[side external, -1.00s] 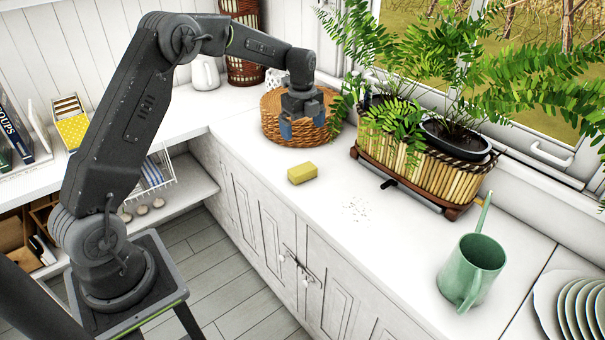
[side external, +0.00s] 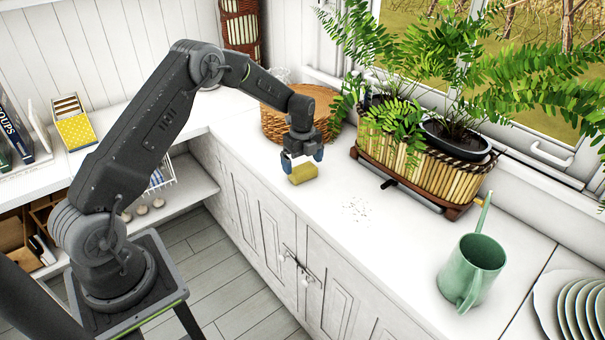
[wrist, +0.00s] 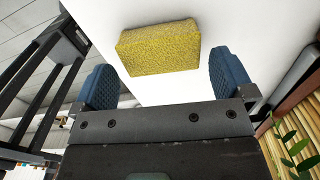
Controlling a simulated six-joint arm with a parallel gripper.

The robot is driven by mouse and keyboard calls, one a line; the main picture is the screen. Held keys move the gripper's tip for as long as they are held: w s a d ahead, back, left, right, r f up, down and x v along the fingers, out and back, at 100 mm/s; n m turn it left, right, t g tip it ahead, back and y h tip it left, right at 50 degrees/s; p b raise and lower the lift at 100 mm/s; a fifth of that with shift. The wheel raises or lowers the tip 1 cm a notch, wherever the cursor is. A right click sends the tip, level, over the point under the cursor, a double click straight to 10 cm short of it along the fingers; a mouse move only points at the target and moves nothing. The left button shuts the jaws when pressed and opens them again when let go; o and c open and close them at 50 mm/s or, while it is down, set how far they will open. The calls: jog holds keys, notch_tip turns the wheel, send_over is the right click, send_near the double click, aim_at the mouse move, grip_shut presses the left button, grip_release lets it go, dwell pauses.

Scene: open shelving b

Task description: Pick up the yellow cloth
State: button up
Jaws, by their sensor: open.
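The yellow cloth looks like a small thick sponge-like block (side external: 303,174) lying on the white counter. In the wrist view the yellow block (wrist: 160,47) sits just ahead of the fingertips, roughly centred between them. My gripper (side external: 302,159) is open just above and behind the block in the side view. Its two blue finger pads also show in the wrist view (wrist: 165,80), spread wide with nothing between them. I cannot tell whether a fingertip touches the block.
A round wicker basket (side external: 278,118) stands behind my gripper. A bamboo planter (side external: 425,170) with ferns is to the right. A green watering can (side external: 472,270) and stacked plates (side external: 580,305) stand at the front right. Dark specks lie on the otherwise clear counter beside the block.

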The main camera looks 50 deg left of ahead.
aim_at(303, 169)
notch_tip(303, 169, down, 3)
jog(key=shift+f, duration=0.1)
jog(key=c, duration=0.6)
jog(key=shift+r, duration=0.2)
jog(key=r, duration=0.4)
jog(key=shift+s+a+r, duration=0.2)
jog(key=shift+a, duration=0.05)
jog(key=s+a+r, duration=0.4)
jog(key=s+a, duration=0.1)
jog(key=s+a+r, duration=0.2)
jog(key=a, duration=0.1)
jog(key=shift+s+r, duration=0.2)
jog(key=shift+s, duration=0.2)
